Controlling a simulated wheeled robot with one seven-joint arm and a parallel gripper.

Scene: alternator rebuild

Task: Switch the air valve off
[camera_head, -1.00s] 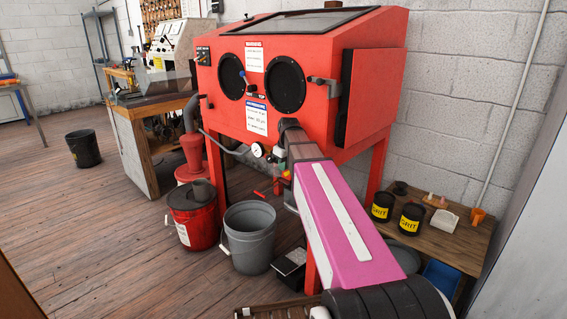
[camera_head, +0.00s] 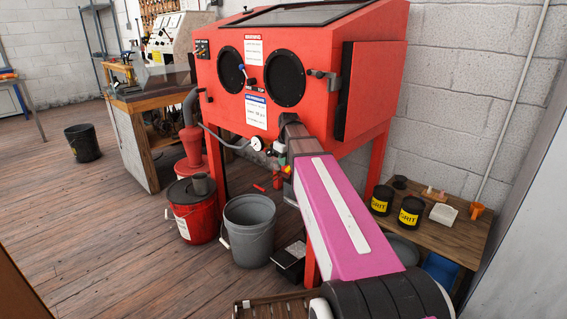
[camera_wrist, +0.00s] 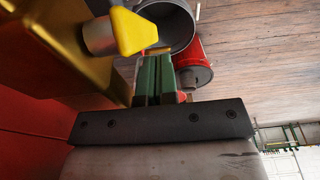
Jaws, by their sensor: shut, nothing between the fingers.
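My gripper shows in the wrist view as two green fingers (camera_wrist: 155,78) pressed together with nothing between them. A yellow knob (camera_wrist: 135,32) on a metal stem is just up and left of the fingertips. A thin red part shows beside the fingers; I cannot tell whether they touch it. In the head view the air line with its round gauge (camera_head: 257,143) runs under the front of the red blasting cabinet (camera_head: 230,120). Small red and yellow fittings (camera_head: 278,172) are beside my wrist, which partly hides them. The valve handle's position cannot be made out.
A grey bucket (camera_head: 251,236) and a red bucket (camera_head: 192,215) stand on the floor left of my arm. A black box (camera_head: 290,262) is beside the grey bucket. A low wooden table (camera_head: 450,250) with grit cans is on the right.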

